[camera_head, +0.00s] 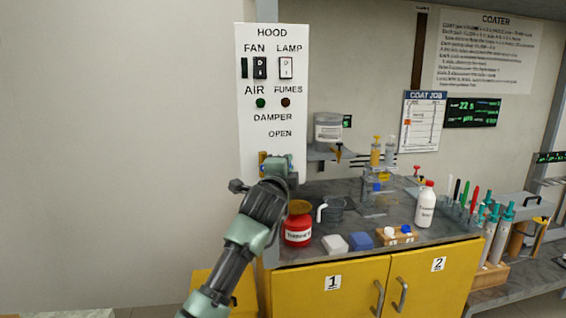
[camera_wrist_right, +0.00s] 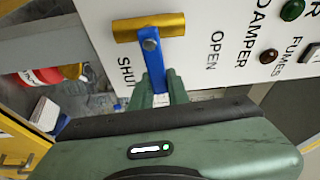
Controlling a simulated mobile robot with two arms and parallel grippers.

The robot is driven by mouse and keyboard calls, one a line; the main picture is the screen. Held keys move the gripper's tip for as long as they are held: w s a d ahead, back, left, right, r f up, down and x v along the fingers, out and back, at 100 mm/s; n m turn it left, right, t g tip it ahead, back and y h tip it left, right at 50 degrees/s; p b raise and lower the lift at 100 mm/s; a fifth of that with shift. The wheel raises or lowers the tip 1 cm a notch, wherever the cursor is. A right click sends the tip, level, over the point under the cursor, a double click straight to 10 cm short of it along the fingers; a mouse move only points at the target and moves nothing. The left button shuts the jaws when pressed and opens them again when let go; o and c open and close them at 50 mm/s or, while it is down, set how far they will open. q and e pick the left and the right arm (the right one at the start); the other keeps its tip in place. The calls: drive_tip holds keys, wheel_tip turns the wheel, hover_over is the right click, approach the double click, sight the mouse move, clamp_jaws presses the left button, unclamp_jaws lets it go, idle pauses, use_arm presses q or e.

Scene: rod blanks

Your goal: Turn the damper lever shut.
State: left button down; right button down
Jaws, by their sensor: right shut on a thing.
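The white hood panel (camera_head: 272,90) stands on the wall with the words DAMPER and OPEN in its lower part. In the right wrist view the blue damper lever (camera_wrist_right: 155,64) hangs from a round bolt in front of a brass bar (camera_wrist_right: 176,24). Its free end lies between the SHUT and OPEN labels. My right gripper (camera_wrist_right: 160,92) is shut on the free end of the blue lever, one green finger on each side. In the head view this gripper (camera_head: 280,172) covers most of the lever and the SHUT label. My left gripper is not in view.
A grey counter (camera_head: 345,195) over yellow cabinets (camera_head: 330,292) runs to the right. A red jar (camera_head: 298,232), a white bottle (camera_head: 426,206) and blocks stand on it, the jar close to my right arm. The wall left of the panel is bare.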

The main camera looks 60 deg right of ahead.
drive_tip(key=shift+f+m, duration=0.2)
drive_tip(key=shift+m, duration=0.1)
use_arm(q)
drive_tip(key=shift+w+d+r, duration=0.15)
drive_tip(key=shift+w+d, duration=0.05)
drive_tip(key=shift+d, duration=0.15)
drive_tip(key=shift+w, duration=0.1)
use_arm(e)
drive_tip(key=shift+f, duration=0.1)
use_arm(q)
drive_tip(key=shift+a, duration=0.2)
use_arm(e)
drive_tip(key=c, duration=1.4)
unclamp_jaws()
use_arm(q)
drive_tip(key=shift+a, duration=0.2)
use_arm(e)
drive_tip(key=shift+o, duration=0.2)
